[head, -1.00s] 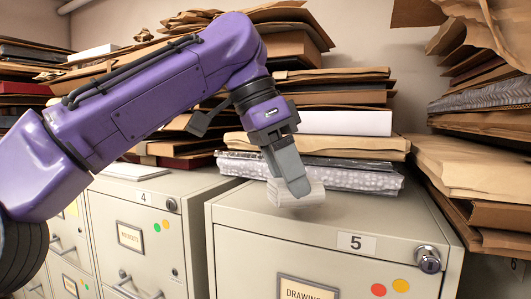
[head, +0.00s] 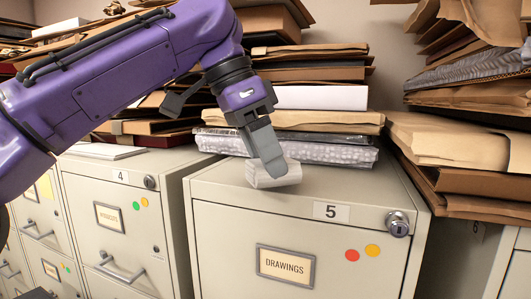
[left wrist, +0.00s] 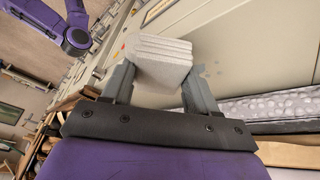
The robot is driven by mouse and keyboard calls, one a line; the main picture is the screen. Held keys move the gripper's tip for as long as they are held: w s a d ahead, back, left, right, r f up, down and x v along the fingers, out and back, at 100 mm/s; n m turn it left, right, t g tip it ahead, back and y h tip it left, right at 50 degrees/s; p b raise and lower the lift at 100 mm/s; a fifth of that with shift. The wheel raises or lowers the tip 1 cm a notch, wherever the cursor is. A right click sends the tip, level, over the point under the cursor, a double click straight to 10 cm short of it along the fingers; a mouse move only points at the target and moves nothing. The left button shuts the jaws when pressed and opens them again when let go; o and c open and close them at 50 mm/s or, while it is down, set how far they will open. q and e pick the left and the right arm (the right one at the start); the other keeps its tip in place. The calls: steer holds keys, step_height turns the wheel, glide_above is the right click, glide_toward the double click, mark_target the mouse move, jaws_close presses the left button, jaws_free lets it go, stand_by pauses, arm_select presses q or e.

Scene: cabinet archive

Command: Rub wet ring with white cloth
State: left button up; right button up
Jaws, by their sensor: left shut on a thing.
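The white cloth (head: 274,175) is a folded, thick pad on top of cabinet 5 (head: 225,185). My left gripper (head: 268,158) points down and is shut on it. The left wrist view shows the cloth (left wrist: 160,62) between both fingers (left wrist: 155,88). The cloth appears to be at the cabinet top; exact contact is hard to tell. Faint darker specks (left wrist: 205,70) show on the surface beside the cloth in the left wrist view. I cannot make out a clear wet ring; the cloth and gripper may hide it. My right gripper is not in view.
Stacked folders and a bubble-wrapped packet (head: 310,150) stand behind the cloth. More folders (head: 450,145) rise at the right. Cabinet 4 (head: 105,170) stands to the left. The cabinet top in front and right of the cloth is bare, up to the front edge by the lock (head: 398,223).

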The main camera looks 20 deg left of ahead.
arm_select(q)
steer(key=shift+w+f, duration=0.15)
steer(key=shift+f, duration=0.3)
steer(key=shift+f+b, duration=0.2)
steer(key=shift+b, duration=0.15)
